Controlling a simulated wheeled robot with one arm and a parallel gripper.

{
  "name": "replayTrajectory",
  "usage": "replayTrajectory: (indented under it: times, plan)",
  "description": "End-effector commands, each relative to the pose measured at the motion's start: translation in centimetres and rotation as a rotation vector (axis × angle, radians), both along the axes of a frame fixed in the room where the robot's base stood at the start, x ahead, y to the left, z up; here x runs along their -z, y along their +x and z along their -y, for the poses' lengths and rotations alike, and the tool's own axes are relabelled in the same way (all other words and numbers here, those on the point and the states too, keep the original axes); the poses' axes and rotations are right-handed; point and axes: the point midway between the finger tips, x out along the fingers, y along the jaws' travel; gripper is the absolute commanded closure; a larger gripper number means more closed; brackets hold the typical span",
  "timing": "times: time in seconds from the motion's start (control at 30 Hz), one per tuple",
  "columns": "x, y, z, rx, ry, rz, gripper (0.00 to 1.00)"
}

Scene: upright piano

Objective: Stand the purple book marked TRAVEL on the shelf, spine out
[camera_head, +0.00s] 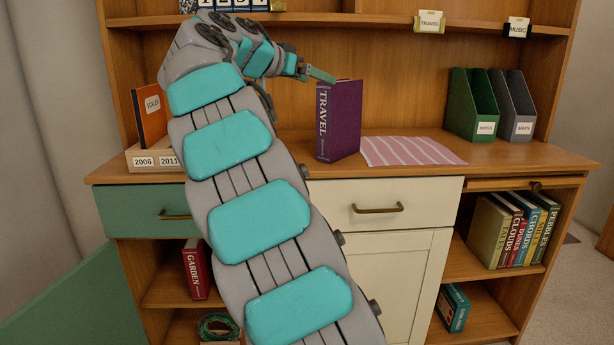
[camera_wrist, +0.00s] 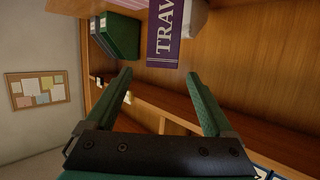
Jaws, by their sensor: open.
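The purple book marked TRAVEL (camera_head: 338,120) stands upright on the wooden top of the cabinet, its lettered spine toward the front left. Part of its spine shows beyond my fingers in the wrist view (camera_wrist: 163,36). My gripper (camera_wrist: 160,75) is open and empty, with its two green fingers apart. In the head view one finger (camera_head: 321,75) shows just above the book's top left; the other is hard to make out. The upper shelf (camera_head: 470,27) carries a small TRAVEL tag (camera_head: 429,21) and a MUSIC tag (camera_head: 517,27).
A striped pink sheet (camera_head: 412,151) lies right of the book. Green (camera_head: 473,105) and grey (camera_head: 512,105) file holders stand at the right. An orange book (camera_head: 152,115) and a box with year labels (camera_head: 155,159) are at the left. Several books (camera_head: 515,232) fill a lower right shelf.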

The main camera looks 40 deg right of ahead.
Motion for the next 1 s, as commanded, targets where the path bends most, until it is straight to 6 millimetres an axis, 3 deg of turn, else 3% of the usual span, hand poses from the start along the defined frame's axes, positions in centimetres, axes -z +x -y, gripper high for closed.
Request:
replayTrajectory:
  times: [0.27, 0.47, 0.73, 1.0]
  plan:
    - [0.8, -0.4, -0.2, -0.008, 0.016, -0.030, 0.13]
    - [5.3, -2.9, -1.7, -0.069, 0.114, -0.194, 0.13]
    - [16.4, -9.5, -6.8, -0.253, 0.342, -0.507, 0.13]
    - [28.2, -18.7, -15.3, -0.526, 0.591, -0.793, 0.13]
